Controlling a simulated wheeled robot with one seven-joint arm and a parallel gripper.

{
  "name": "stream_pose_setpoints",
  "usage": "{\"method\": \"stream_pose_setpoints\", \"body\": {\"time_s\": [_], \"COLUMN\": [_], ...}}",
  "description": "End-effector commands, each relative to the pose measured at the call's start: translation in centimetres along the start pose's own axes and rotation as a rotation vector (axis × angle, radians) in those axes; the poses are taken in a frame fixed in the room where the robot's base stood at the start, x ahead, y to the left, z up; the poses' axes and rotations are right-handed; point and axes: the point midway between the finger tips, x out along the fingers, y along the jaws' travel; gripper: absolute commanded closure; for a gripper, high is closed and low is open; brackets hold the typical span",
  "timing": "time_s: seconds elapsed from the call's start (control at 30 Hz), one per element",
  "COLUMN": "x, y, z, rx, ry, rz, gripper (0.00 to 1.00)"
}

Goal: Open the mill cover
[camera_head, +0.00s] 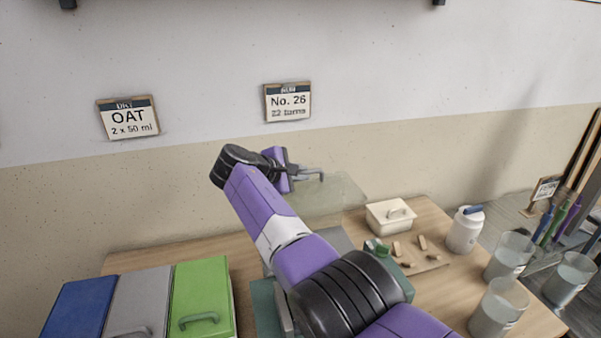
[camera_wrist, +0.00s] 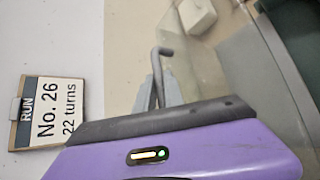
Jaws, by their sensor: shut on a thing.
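The mill cover (camera_head: 345,192) is a clear, see-through panel, raised above the bench in the head view. It also fills the upper middle of the wrist view (camera_wrist: 208,62). My gripper (camera_head: 308,172) is at the cover's upper left edge, shut on its thin grey handle (camera_wrist: 158,62). In the wrist view my grey fingers (camera_wrist: 160,92) meet at the handle. The mill body (camera_head: 262,300) is a teal-grey box under the cover, mostly hidden behind my arm.
Blue, grey and green lidded bins (camera_head: 201,298) stand at the left. The wall with signs (camera_head: 288,102) is close behind my gripper.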

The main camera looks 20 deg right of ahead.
Motion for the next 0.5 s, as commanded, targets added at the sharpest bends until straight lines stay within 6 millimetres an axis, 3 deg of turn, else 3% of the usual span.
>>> {"method": "stream_pose_setpoints", "body": {"time_s": [0.37,0.4,0.43,0.5], "x": [0.0,0.0,0.0,0.0], "y": [-0.11,-0.11,-0.11,-0.11], "z": [-0.08,-0.08,-0.08,-0.08], "rx": [0.0,0.0,0.0,0.0], "ry": [0.001,0.001,0.001,0.001], "rz": [-0.001,-0.001,-0.001,-0.001], "gripper": [1.0,0.85,0.8,0.78]}}
